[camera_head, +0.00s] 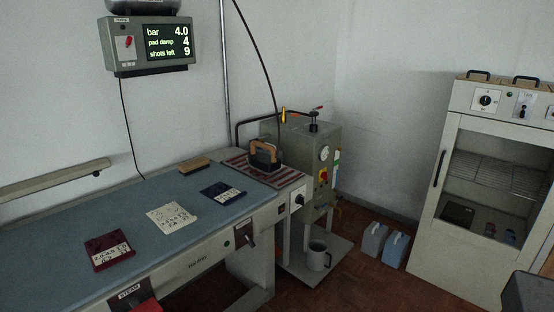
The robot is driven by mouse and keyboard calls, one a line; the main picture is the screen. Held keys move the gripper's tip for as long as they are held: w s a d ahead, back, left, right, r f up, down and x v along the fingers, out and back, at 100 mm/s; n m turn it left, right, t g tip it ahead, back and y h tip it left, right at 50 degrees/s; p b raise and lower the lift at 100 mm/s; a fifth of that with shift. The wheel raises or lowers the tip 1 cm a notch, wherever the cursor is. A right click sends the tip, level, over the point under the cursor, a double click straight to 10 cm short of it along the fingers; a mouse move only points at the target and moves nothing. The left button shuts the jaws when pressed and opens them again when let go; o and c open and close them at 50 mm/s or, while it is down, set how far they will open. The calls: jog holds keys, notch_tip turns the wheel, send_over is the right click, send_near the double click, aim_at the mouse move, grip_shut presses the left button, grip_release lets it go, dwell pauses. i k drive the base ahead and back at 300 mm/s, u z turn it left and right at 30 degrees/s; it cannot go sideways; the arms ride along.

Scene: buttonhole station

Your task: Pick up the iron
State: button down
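The iron (264,158) is a small dark appliance with an orange-brown handle. It rests on a red-and-white striped pad (288,179) at the far right end of the blue-topped table (60,259). A dark hose or cord hangs down above it from the top of the picture. The iron's underside is hidden. My gripper is not in view.
Cloth pieces in maroon (107,251), cream (171,217) and navy (221,193) lie on the table, with a brush-like block (194,166) behind. A grey boiler (318,152) stands beyond the iron. A cabinet (440,215) is at right; jugs (373,242) stand on the floor.

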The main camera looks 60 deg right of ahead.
aim_at(264, 163)
jog(key=z, duration=5)
jog(key=i, duration=0.1)
jog(key=u, duration=3.15)
jog(key=k, duration=0.95)
jog(key=u, duration=0.1)
jog(key=i, duration=0.8)
